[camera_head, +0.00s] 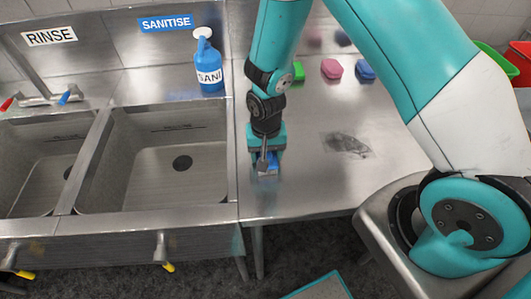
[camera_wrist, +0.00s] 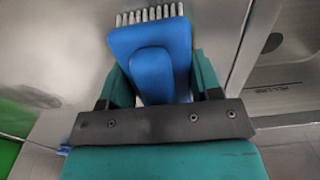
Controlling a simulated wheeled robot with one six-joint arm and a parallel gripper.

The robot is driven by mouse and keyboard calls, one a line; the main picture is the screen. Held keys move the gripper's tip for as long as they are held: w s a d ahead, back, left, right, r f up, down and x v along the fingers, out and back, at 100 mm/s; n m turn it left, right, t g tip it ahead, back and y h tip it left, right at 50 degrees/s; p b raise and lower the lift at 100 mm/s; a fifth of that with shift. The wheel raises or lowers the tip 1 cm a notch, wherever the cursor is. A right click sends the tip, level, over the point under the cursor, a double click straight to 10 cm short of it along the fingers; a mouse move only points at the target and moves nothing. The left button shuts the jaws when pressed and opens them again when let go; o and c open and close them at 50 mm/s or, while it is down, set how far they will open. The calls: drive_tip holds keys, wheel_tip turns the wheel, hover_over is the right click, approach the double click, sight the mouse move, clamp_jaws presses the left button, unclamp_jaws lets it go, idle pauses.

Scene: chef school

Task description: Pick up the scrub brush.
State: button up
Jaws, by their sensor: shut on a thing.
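The scrub brush (camera_wrist: 152,48) has a blue body and a row of pale bristles, seen at the top of the wrist view. In the head view my gripper (camera_head: 267,158) points down over the steel counter, close to the sink's right edge. I cannot tell whether the brush touches the counter.
Sink basins (camera_head: 160,165) lie to the left. A blue SANI spray bottle (camera_head: 208,65) stands behind, left of my arm. Green (camera_head: 298,71), pink (camera_head: 331,68) and blue (camera_head: 365,69) items sit at the back. A dark smudge (camera_head: 345,145) marks the otherwise clear counter (camera_head: 310,185).

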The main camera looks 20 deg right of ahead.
wheel_tip(320, 180, up, 20)
drive_tip(key=b, duration=0.2)
drive_tip(key=shift+b, duration=0.4)
drive_tip(key=shift+o, duration=1.1)
